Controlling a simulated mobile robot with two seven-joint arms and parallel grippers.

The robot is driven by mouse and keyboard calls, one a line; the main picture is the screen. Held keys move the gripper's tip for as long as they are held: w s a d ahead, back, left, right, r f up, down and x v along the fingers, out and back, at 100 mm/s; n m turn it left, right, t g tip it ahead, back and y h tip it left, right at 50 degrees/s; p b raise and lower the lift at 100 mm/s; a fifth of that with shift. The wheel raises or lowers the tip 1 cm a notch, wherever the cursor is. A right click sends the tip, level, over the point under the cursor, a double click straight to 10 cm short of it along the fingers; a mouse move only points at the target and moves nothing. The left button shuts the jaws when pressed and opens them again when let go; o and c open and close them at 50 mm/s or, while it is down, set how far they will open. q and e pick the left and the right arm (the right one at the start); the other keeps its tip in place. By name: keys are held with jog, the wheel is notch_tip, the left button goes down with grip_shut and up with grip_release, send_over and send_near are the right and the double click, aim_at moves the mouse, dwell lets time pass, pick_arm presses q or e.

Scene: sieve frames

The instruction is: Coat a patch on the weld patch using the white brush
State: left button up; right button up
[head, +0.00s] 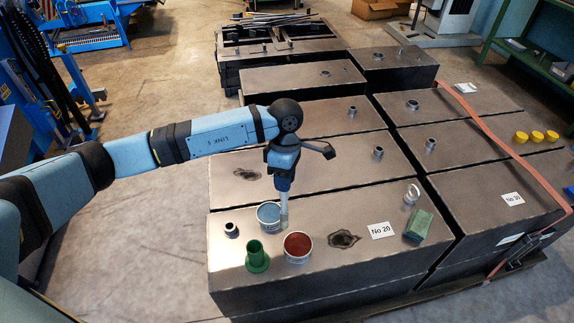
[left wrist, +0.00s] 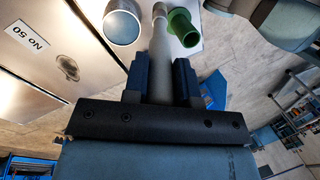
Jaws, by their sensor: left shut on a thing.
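My left gripper (head: 283,188) is shut on the white brush (head: 284,213), which points down above the near metal block. The brush also shows between the jaws in the left wrist view (left wrist: 160,62). Its lower end is beside the right rim of the blue-grey can (head: 267,214); I cannot tell whether it touches the can. The weld patch (head: 343,239), a dark rough mark, lies on the block's top, left of the No 20 label (head: 382,230). The left wrist view also shows a dark patch (left wrist: 68,67) near a label. My right gripper is not in view.
A can of red-brown paint (head: 298,245) and a green cup (head: 257,258) stand near the brush. A green block (head: 418,226) and a clear ring (head: 412,194) are at the right. Another dark patch (head: 246,174) lies behind. Metal stubs rise from several blocks.

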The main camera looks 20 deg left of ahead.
aim_at(286, 207)
pick_arm(q)
jog(key=n, duration=0.1)
jog(key=s+r+n+h+p, duration=0.1)
jog(key=n, duration=0.1)
jog(key=n+p, duration=0.1)
jog(key=n, duration=0.1)
jog(key=shift+s+d+r+h, duration=0.3)
jog(key=shift+d+r, duration=0.05)
jog(key=shift+d, duration=0.05)
jog(key=shift+s+d+r+n+p, duration=0.1)
jog(key=shift+s+n+p, duration=0.1)
jog(key=shift+n+p, duration=0.6)
jog(key=shift+s+d+n+t+h, duration=0.2)
jog(key=shift+n+t+h, duration=0.25)
jog(key=shift+n, duration=0.55)
jog(key=shift+f, duration=0.6)
notch_tip(286, 207, down, 4)
jog(key=shift+r+b, duration=0.25)
jog(key=shift+b, duration=1)
jog(key=shift+f+b, duration=0.35)
jog(key=shift+f, duration=0.4)
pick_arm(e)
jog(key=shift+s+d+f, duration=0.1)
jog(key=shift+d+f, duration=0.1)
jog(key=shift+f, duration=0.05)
pick_arm(q)
jog(key=shift+f, duration=0.15)
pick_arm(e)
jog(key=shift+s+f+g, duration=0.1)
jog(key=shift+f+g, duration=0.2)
